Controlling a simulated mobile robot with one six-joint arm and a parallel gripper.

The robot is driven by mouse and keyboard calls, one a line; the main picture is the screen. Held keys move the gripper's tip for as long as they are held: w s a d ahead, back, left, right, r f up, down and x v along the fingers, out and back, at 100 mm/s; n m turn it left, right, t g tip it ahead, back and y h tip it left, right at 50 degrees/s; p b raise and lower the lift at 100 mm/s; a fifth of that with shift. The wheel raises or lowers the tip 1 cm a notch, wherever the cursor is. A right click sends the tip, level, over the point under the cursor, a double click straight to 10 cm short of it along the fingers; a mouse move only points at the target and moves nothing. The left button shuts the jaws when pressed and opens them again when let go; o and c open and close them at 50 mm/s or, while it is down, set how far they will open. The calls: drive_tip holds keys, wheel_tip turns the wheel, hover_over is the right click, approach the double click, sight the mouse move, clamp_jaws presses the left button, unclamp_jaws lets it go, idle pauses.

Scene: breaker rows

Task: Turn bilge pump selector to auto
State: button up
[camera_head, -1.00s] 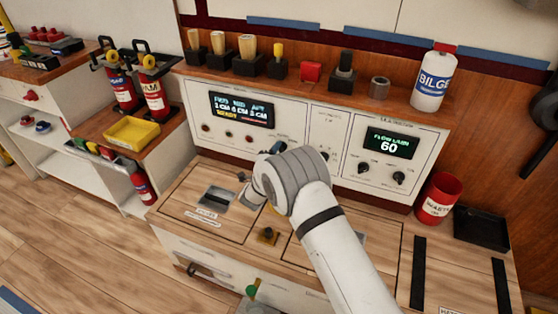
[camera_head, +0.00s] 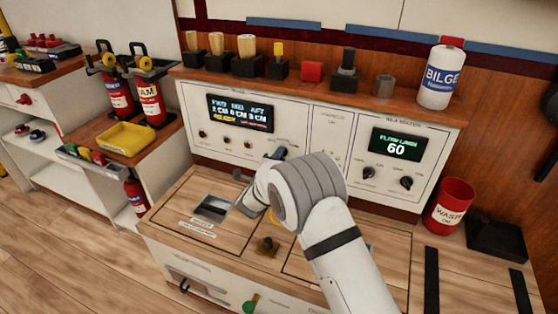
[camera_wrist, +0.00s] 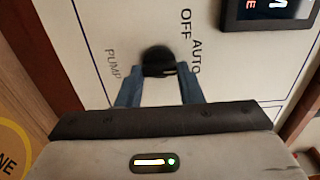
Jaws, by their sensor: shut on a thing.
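The selector knob (camera_wrist: 158,61) is black and round. It sits on the white panel (camera_wrist: 110,20) in the wrist view, with the labels OFF, AUTO and PUMP around it. My gripper (camera_wrist: 158,82) has its two blue fingers on either side of the knob and is shut on it. AUTO is printed right beside the knob, OFF farther up and PUMP to the left. I cannot tell clearly where the knob points. In the head view my wrist hides the knob, and a dark part of my gripper (camera_head: 277,154) shows against the panel.
The panel's left display (camera_head: 240,112) is lit, with yellow and red text at its bottom. A right display (camera_head: 396,145) reads 60, above two other black knobs. A shelf of tools and a BILGE bottle (camera_head: 440,78) lies above. A wooden counter (camera_head: 185,215) lies below.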

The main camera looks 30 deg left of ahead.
drive_tip(key=o, duration=1)
drive_tip(key=s, duration=0.2)
drive_tip(key=s+p, duration=0.1)
drive_tip(key=s, duration=0.2)
drive_tip(key=s+d, duration=0.1)
drive_tip(key=s, duration=0.1)
drive_tip(key=shift+s, duration=0.4)
